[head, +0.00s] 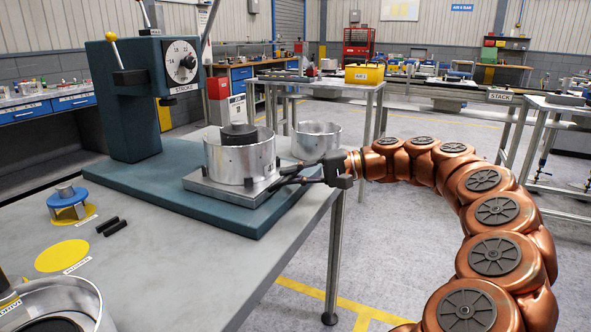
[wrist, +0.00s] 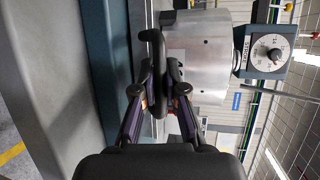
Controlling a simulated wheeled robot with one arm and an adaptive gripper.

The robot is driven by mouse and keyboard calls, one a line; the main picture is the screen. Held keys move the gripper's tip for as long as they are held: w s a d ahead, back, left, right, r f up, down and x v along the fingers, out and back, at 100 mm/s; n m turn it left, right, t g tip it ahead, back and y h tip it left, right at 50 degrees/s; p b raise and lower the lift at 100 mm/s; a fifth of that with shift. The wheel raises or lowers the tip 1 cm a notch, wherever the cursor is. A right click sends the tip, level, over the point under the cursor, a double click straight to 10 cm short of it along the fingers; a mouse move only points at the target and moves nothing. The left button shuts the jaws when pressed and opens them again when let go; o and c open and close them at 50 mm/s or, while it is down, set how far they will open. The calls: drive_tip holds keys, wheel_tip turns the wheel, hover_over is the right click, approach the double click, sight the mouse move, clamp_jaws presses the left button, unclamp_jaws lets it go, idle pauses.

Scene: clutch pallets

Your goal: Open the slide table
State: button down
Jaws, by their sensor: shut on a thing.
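The slide table (head: 225,193) is a flat silver plate on the teal base of the press. A silver metal cylinder (head: 226,162) with a dark core stands on it. The cylinder also shows in the wrist view (wrist: 205,60), where the picture is turned sideways. My gripper (head: 277,184) reaches in from the right, with its fingers at the plate's right edge, low beside the cylinder. In the wrist view my gripper (wrist: 163,72) has its dark fingers close together, shut on the slide table's edge or handle.
The teal press (head: 138,95) with a dial stands at the back of the grey bench (head: 190,270). A second silver ring (head: 317,138) stands behind my gripper. A blue-topped part (head: 68,199) and two black pins (head: 112,226) lie at left.

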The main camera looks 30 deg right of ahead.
drive_tip(key=shift+s+d, duration=0.25)
drive_tip(key=shift+s, duration=0.2)
drive_tip(key=c, duration=1.2)
unclamp_jaws()
drive_tip(key=shift+d, duration=0.15)
drive_tip(key=v, duration=1.2)
drive_tip(key=shift+r, duration=0.1)
